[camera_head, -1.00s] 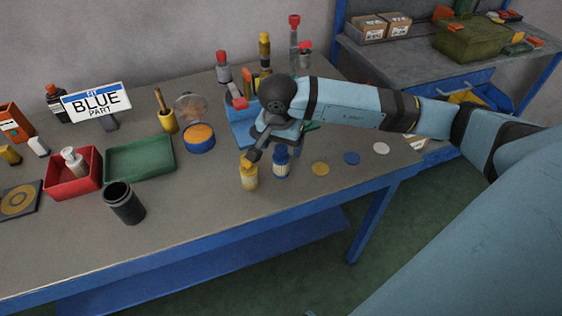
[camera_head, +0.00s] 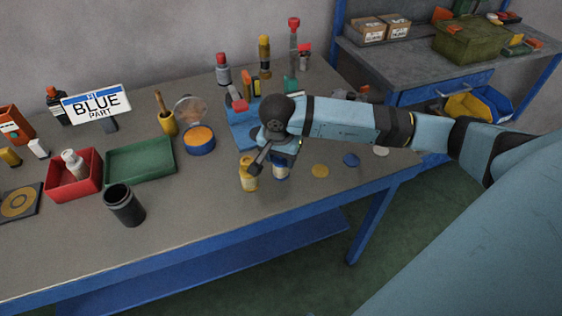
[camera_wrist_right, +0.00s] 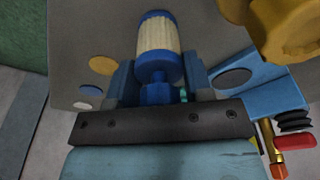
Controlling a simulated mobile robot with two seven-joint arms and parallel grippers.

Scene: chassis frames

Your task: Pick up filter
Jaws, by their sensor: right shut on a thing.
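The blue filter (camera_head: 281,171), with blue ends and a cream pleated middle, stands near the front edge of the workbench. It shows clearly in the right wrist view (camera_wrist_right: 158,38), between the two fingers. My right gripper (camera_head: 272,157) is above it in the head view and shut on its blue end; it also shows in the right wrist view (camera_wrist_right: 158,92). The gripper hides the filter's top in the head view. I cannot tell whether the blue filter touches the bench. My left gripper is not in view.
Yellow (camera_head: 320,171), blue (camera_head: 352,160) and pale (camera_head: 381,152) discs lie on the bench right of the filters. A black cup (camera_head: 124,205), a green tray (camera_head: 140,160) and a red bin (camera_head: 60,186) stand left. A blue holder (camera_head: 240,135) is behind the gripper.

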